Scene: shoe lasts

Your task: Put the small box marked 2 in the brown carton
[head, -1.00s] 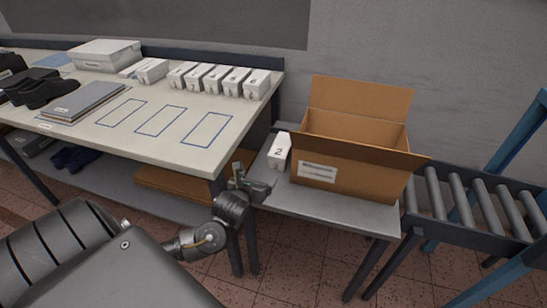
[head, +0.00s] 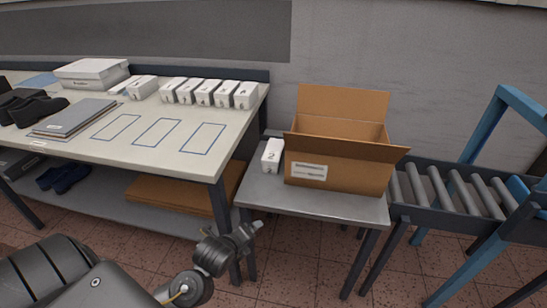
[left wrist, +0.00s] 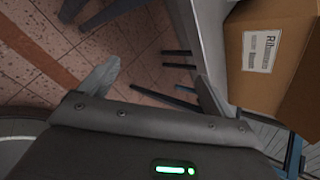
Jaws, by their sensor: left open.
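The small white box marked 2 (head: 272,156) stands upright on the low grey side table, just left of the brown carton. The brown carton (head: 338,172) is open at the top, with flaps raised and a white label on its front; it also shows in the left wrist view (left wrist: 262,88). My left gripper (head: 256,228) is open and empty, in front of and below the side table's front left edge, apart from the box and carton. In the left wrist view its two fingers (left wrist: 155,85) are spread over the floor. My right gripper is not in view.
The side table (head: 315,203) has bare room in front of the box and carton. A roller conveyor (head: 440,195) adjoins on the right. A workbench (head: 165,137) on the left carries several small white boxes (head: 205,92), a folder (head: 75,116) and dark shoes (head: 38,112).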

